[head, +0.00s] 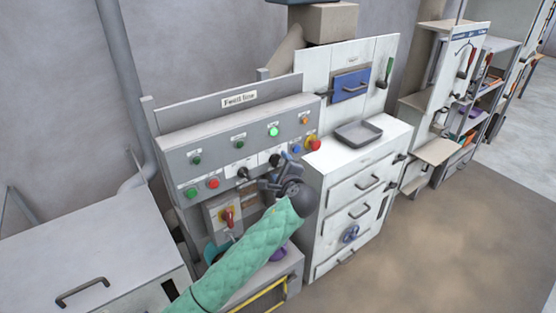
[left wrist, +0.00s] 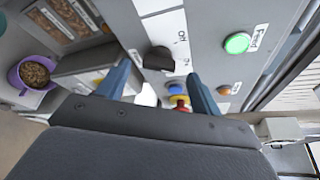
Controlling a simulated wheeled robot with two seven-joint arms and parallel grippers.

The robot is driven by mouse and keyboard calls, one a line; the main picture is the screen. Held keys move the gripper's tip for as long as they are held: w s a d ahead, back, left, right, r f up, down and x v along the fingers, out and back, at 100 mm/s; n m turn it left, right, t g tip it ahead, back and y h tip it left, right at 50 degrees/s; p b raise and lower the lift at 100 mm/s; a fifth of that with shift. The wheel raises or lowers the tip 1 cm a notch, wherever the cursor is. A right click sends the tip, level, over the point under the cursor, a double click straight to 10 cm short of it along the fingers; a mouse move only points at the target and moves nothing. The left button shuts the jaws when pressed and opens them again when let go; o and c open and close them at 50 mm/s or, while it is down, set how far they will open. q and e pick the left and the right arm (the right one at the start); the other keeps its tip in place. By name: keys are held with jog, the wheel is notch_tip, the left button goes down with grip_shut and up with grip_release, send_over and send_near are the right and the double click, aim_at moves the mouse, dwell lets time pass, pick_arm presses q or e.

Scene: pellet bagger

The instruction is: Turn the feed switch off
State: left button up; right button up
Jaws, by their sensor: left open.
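The feed switch (head: 275,160) is a black rotary knob on the grey panel, below the lit green lamp (head: 272,131). In the left wrist view the knob (left wrist: 158,58) sits on a white plate with ON/OFF-type lettering, and the lit lamp (left wrist: 237,43) beside it has a label that seems to read "Feed". I cannot tell which way the knob points. My left gripper (head: 272,176) is open in front of the panel, just below the knob. In the left wrist view its blue fingers (left wrist: 160,84) stand on both sides of the knob, apparently not touching it. My right gripper is not in view.
A second black knob (head: 243,172) is to the left. A blue button (head: 296,149) and a red emergency stop (head: 313,143) are close on the right. A red-handled switch (head: 228,217) is below. A white drawer cabinet (head: 340,220) stands right of the panel.

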aim_at(276, 162)
pick_arm(q)
jog(key=shift+p+x, duration=0.4)
jog(key=shift+x, duration=0.65)
jog(key=shift+w+a+f, duration=0.1)
jog(key=shift+w+a, duration=0.05)
jog(key=shift+w, duration=0.35)
